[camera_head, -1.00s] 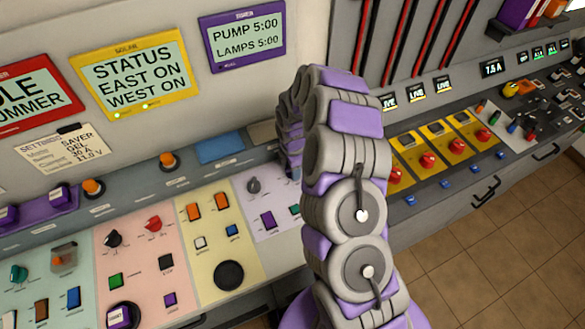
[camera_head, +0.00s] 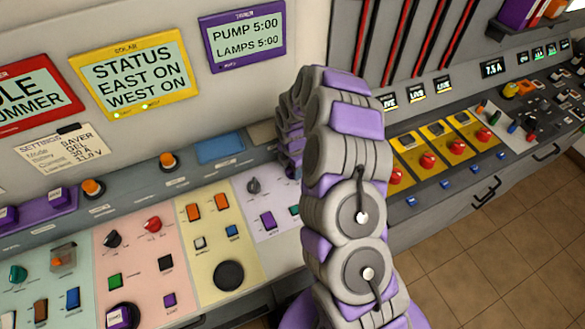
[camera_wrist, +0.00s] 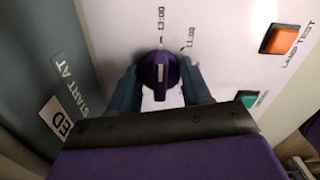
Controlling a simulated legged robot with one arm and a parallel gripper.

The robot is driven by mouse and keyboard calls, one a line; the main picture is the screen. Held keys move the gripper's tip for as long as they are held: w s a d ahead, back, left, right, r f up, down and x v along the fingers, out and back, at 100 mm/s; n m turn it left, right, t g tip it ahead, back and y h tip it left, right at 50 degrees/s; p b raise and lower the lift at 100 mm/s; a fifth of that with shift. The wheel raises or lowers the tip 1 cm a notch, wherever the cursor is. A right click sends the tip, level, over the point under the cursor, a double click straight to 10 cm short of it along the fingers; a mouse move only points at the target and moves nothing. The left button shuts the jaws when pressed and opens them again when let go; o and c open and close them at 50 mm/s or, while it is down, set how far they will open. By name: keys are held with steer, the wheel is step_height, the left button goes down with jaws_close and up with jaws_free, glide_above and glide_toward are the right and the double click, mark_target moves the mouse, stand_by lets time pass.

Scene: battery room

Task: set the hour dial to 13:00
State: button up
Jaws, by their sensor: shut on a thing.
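The hour dial (camera_wrist: 160,72) is a round purple knob with a white pointer mark, seen in the wrist view. Its pointer faces up in the picture, toward the printed 13:00 label (camera_wrist: 161,18). The 11:00 label (camera_wrist: 190,38) is up and right of the knob. My gripper (camera_wrist: 160,85) is shut on the dial, with one dark bluish finger on each side of it. In the head view my arm hides the gripper and this dial. The purple timer screen (camera_head: 243,36) reads PUMP 5:00 and LAMPS 5:00.
An orange lamp test button (camera_wrist: 279,38) and a green button (camera_wrist: 250,98) sit right of the dial. In the head view, a dark knob (camera_head: 253,185) and a purple switch (camera_head: 268,220) are on the lilac panel, left of my arm. Yellow breaker units stand to the right.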

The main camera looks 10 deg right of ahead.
steer(key=o, duration=0.8)
steer(key=shift+w, duration=0.2)
steer(key=shift+o, duration=1.3)
steer(key=shift+s, duration=0.1)
steer(key=shift+r, duration=0.15)
step_height(320, 180, up, 17)
steer(key=p, duration=0.1)
